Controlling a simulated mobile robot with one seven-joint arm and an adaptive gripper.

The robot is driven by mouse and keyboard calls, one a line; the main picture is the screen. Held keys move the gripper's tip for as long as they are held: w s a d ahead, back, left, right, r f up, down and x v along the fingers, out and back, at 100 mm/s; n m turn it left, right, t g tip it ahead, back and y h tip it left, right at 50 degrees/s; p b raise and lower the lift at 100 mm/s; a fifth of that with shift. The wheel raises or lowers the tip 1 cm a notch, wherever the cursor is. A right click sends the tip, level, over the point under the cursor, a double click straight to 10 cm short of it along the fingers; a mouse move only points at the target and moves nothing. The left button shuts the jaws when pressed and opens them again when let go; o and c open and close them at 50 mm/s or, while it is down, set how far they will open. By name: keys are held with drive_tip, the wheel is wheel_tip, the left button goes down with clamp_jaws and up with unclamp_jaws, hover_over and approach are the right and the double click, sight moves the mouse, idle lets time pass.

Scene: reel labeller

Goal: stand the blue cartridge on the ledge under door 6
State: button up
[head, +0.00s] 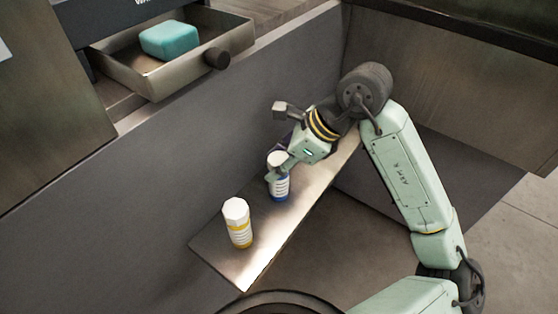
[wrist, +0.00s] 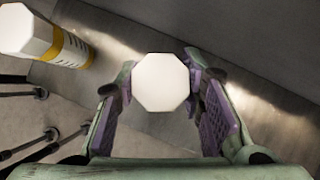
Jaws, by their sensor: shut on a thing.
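The blue cartridge (head: 279,188) is white with a blue band near its base and stands upright at the metal ledge (head: 222,262). I cannot tell whether its base touches the ledge. My gripper (head: 277,174) is shut on it from the right side. In the wrist view the cartridge's white eight-sided top (wrist: 160,82) sits between the two purple-padded fingers of my gripper (wrist: 160,92). No door number is readable in these frames.
A yellow-banded white cartridge (head: 238,222) stands upright on the ledge, left of the blue one; it also shows in the wrist view (wrist: 72,50). An open drawer (head: 155,84) at upper left holds a teal block (head: 169,41). A grey wall backs the ledge.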

drive_tip(key=shift+f, duration=0.15)
drive_tip(key=o, duration=1.3)
drive_tip(key=shift+r, duration=0.25)
drive_tip(key=b+v, duration=0.1)
drive_tip(key=v, duration=1.1)
